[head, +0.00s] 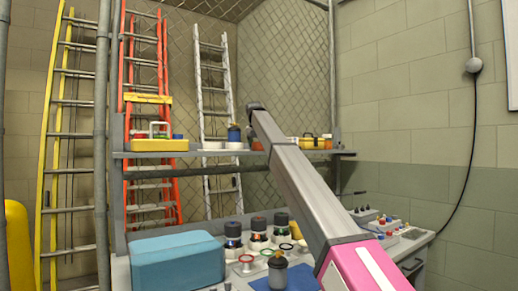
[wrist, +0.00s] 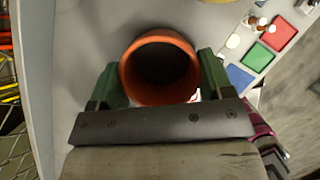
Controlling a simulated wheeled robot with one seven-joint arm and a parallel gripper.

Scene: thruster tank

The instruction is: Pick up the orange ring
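The orange ring (wrist: 126,84) is large and close in the wrist view, round with a dark inside. It lies between the two green fingers of my gripper (wrist: 162,82). The fingers stand wide apart, one on each side, their inner faces very near the ring's outer wall. I cannot tell whether they touch it. In the head view my arm reaches up to the shelf; my gripper's fingers are hidden there, and I cannot pick out the ring with certainty.
The grey shelf (head: 225,154) bears a yellow tray (head: 165,145), small jars and a yellow box (head: 309,139). Below, a blue case (head: 178,262) and several dark-topped jars stand on the bench. Red, green and blue mats show in the wrist view. Ladders lean behind.

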